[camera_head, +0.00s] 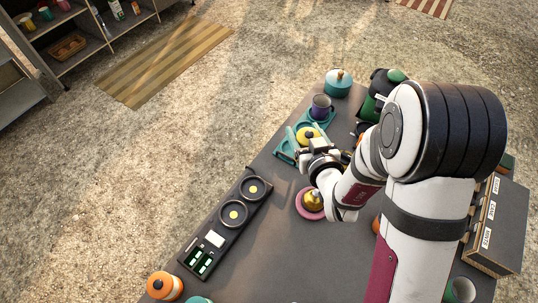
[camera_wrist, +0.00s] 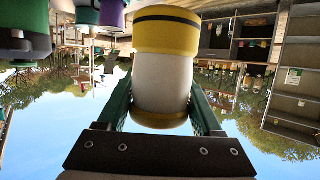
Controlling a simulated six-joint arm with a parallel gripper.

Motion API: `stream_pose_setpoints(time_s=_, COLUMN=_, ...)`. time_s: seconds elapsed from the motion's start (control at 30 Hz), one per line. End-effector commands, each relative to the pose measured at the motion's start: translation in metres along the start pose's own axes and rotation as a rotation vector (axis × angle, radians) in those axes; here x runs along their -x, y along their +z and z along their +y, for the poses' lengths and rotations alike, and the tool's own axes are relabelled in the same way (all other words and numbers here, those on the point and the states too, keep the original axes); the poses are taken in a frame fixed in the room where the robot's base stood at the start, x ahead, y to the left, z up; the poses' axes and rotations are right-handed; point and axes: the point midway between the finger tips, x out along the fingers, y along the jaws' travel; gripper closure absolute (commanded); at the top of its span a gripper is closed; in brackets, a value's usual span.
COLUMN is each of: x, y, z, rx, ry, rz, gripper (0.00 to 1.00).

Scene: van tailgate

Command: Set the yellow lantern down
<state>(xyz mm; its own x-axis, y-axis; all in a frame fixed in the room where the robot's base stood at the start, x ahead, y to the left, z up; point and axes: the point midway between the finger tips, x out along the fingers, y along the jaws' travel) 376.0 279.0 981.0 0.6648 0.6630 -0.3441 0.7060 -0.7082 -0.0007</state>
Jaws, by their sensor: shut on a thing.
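In the wrist view, the lantern (camera_wrist: 165,85) has a pale body between yellow ends, one with a black band. That view is upside down, with sky at the bottom, so the lantern appears upright. The green fingers of my gripper (camera_wrist: 164,105) are shut on its sides. I cannot tell whether its base touches anything.
A purple mug (camera_head: 320,106) and a teal pot (camera_head: 338,83) stand just beyond the lantern. A pink plate (camera_head: 304,213) bears a gold object. A black two-ring panel (camera_head: 222,225) lies at the left. The table's front middle (camera_head: 275,265) is clear.

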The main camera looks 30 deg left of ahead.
Motion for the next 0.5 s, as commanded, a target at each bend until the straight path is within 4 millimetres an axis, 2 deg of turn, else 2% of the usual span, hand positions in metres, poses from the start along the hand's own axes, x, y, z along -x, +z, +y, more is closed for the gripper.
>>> stream_pose_setpoints(time_s=0.03, x=-0.011, y=0.007, z=-0.017, rx=0.003, ry=-0.011, rz=-0.003, gripper=0.96)
stream_pose_setpoints(time_s=0.1, x=-0.026, y=0.016, z=-0.037, rx=0.004, ry=-0.011, rz=-0.003, gripper=0.96)
stream_pose_setpoints(time_s=0.23, x=-0.049, y=0.030, z=-0.067, rx=0.003, ry=-0.006, rz=-0.001, gripper=0.96)
stream_pose_setpoints(time_s=0.37, x=-0.061, y=0.037, z=-0.081, rx=0.002, ry=-0.002, rz=0.001, gripper=0.96)
stream_pose_setpoints(time_s=0.5, x=-0.072, y=0.063, z=-0.083, rx=0.003, ry=0.000, rz=-0.003, gripper=0.96)
